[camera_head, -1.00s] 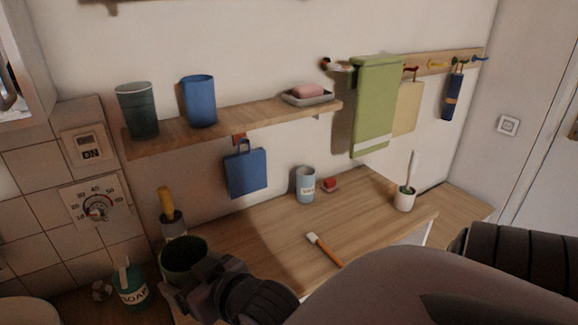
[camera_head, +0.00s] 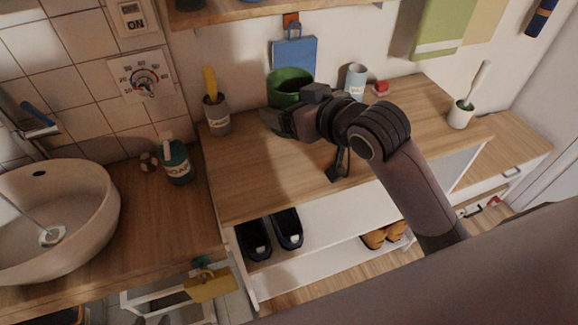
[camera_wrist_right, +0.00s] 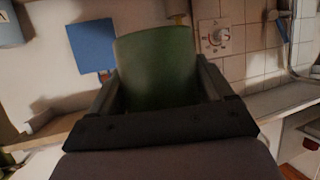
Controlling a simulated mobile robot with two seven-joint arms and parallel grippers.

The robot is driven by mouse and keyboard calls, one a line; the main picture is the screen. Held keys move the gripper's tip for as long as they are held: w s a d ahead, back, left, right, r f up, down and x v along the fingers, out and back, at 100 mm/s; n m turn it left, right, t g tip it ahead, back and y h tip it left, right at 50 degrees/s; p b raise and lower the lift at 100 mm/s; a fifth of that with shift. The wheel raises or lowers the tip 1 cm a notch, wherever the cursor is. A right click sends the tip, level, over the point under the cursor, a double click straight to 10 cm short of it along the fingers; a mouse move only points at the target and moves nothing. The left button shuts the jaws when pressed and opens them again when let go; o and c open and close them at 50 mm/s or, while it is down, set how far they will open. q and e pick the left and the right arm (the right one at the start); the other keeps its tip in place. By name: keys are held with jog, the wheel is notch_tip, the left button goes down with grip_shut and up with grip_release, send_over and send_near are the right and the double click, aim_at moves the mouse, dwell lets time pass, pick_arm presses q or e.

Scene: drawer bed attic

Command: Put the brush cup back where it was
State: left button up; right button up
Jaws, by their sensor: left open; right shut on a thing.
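My right gripper (camera_head: 289,112) is shut on a dark green cup (camera_head: 291,84), upright near the back wall, below the blue hanging bag. The cup fills the space between the fingers in the right wrist view (camera_wrist_right: 158,70). Its base is hidden, so I cannot tell whether it touches the counter. A grey labelled cup (camera_head: 217,120) with a yellow handle (camera_head: 210,82) in it stands to its left. A white cup (camera_head: 460,117) holding a white-handled brush (camera_head: 478,82) stands at the counter's right. Which one is the brush cup is not readable. My left gripper is not in view.
A pale blue mug (camera_head: 355,80) and a small red item (camera_head: 381,88) stand right of the green cup. The blue bag (camera_head: 294,52) hangs above. A soap bottle (camera_head: 176,162) and a basin (camera_head: 60,215) are at left. The front left wooden counter (camera_head: 245,180) is clear.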

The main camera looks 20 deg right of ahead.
aim_at(287, 78)
jog(key=shift+n+y, duration=0.5)
jog(key=shift+y, duration=0.1)
jog(key=w+r, duration=0.3)
jog(key=shift+w+d+b, duration=0.1)
jog(key=shift+w+b, duration=0.15)
jog(key=shift+b, duration=0.05)
jog(key=shift+w+d+r, duration=0.1)
jog(key=shift+w+r, duration=0.05)
jog(key=shift+w, duration=0.15)
notch_tip(287, 78, down, 20)
jog(key=shift+r+b, duration=0.2)
jog(key=shift+b, duration=0.55)
jog(key=shift+f, duration=0.15)
jog(key=o, duration=1.1)
